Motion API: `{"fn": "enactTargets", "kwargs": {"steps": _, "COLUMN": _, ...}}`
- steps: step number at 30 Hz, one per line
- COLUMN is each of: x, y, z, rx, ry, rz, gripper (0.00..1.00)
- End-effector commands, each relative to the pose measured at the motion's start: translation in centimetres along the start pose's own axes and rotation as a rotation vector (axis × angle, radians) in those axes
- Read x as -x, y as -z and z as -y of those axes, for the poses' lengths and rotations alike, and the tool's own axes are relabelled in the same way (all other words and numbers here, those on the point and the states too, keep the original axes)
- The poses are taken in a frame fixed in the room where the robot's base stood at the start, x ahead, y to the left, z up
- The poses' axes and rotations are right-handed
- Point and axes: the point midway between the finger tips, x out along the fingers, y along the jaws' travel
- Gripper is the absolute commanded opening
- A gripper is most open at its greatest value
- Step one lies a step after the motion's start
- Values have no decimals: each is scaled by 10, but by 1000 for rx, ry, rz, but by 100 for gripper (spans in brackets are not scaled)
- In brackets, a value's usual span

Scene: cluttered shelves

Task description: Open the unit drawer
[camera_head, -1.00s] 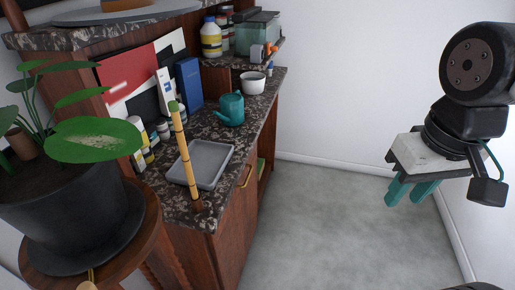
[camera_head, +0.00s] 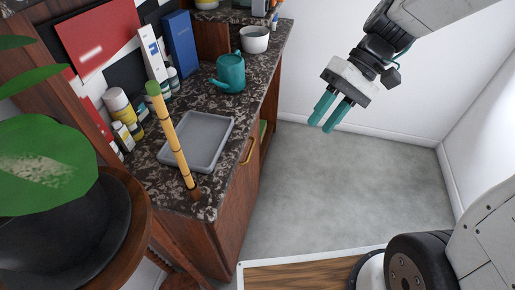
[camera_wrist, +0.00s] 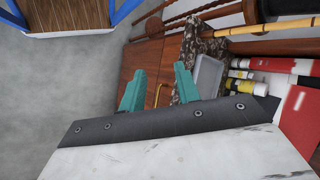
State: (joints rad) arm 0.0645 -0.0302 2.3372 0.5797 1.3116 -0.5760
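The wooden unit (camera_head: 234,212) stands left of centre in the head view, with a dark speckled stone top. A brass handle (camera_head: 247,151) is on its front face, just under the top edge; it also shows in the wrist view (camera_wrist: 158,95) between my fingers. The outline of the drawer front is hard to make out. My gripper (camera_head: 330,115) has two teal fingers, apart and empty. It hangs in the air to the right of the unit, clear of the handle. In the wrist view the fingers (camera_wrist: 158,88) point toward the unit's front.
On the unit top are a grey tray (camera_head: 222,143), a teal watering can (camera_head: 231,73), a white pot (camera_head: 255,39) and an upright bamboo stick (camera_head: 170,135). A potted plant (camera_head: 60,230) stands at the near left. The grey floor (camera_head: 345,180) beside the unit is clear.

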Motion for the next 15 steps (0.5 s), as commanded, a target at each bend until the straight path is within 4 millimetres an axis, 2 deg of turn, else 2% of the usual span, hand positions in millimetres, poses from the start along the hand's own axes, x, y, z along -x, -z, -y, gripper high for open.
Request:
{"fn": "enactTargets", "kwargs": {"steps": 1, "x": -9, "y": 18, "z": -5, "rx": 0, "ry": 66, "rz": 17, "gripper": 32}}
{"fn": "enactTargets", "kwargs": {"steps": 8, "x": -51, "y": 92, "z": -28, "rx": 23, "ry": 349, "rz": 2, "gripper": 32}}
{"fn": "enactTargets", "kwargs": {"steps": 15, "x": -107, "y": 160, "z": -75, "rx": 8, "ry": 596, "rz": -108, "gripper": 32}}
